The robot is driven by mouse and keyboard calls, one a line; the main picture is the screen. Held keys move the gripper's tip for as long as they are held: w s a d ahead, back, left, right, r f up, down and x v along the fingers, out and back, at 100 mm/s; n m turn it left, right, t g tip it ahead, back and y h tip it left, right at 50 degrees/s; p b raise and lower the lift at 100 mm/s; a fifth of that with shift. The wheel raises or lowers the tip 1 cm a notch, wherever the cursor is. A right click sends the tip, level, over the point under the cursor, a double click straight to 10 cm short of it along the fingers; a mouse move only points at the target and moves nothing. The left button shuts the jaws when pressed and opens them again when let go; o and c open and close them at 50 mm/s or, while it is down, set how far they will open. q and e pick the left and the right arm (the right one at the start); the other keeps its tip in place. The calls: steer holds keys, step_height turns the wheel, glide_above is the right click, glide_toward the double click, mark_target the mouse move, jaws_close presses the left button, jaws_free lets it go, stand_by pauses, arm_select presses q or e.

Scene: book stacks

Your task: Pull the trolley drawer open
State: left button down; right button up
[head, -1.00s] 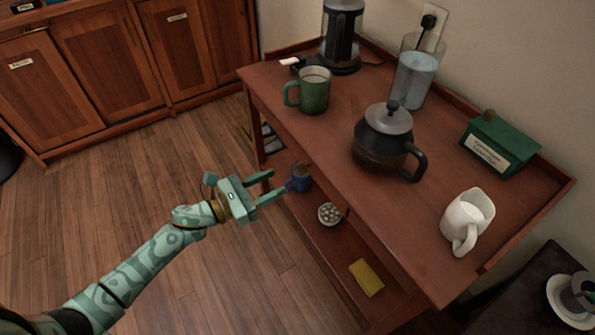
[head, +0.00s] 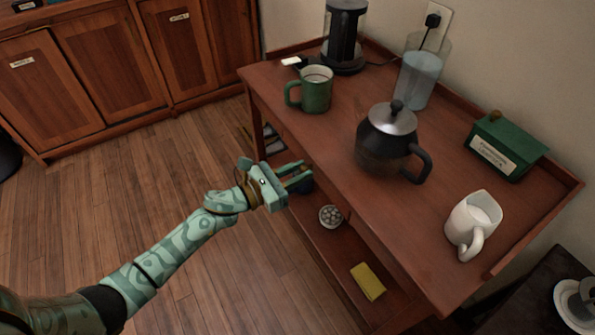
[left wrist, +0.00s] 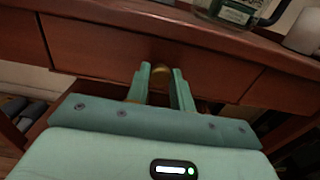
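The wooden trolley (head: 330,150) stands at the centre right in the head view. Its drawer front (left wrist: 100,60) spans the left wrist view under the tabletop edge and looks closed. A small round brass-coloured knob (left wrist: 160,72) sits in the middle of the drawer front. In the head view my left gripper (head: 297,176) is at the trolley's near side, below the tabletop, and the knob is hidden there. My right gripper is not in view.
On the trolley top are a green mug (head: 316,92), a dark teapot (head: 385,145), a white jug (head: 472,225), a green box (head: 505,148) and a water container (head: 420,78). The lower shelf holds a small bowl (head: 330,216) and a yellow cloth (head: 368,281). The floor (head: 110,215) to the left is clear.

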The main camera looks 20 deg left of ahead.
arm_select(q)
steer(key=b+v, duration=0.1)
steer(key=v, duration=2.2)
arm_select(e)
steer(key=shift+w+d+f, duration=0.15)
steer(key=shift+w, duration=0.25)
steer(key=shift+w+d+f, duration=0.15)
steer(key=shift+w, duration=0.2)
arm_select(q)
steer(key=shift+w, duration=0.1)
steer(key=c, duration=1.3)
jaws_free()
steer(key=shift+f, duration=0.1)
steer(key=shift+o, duration=0.5)
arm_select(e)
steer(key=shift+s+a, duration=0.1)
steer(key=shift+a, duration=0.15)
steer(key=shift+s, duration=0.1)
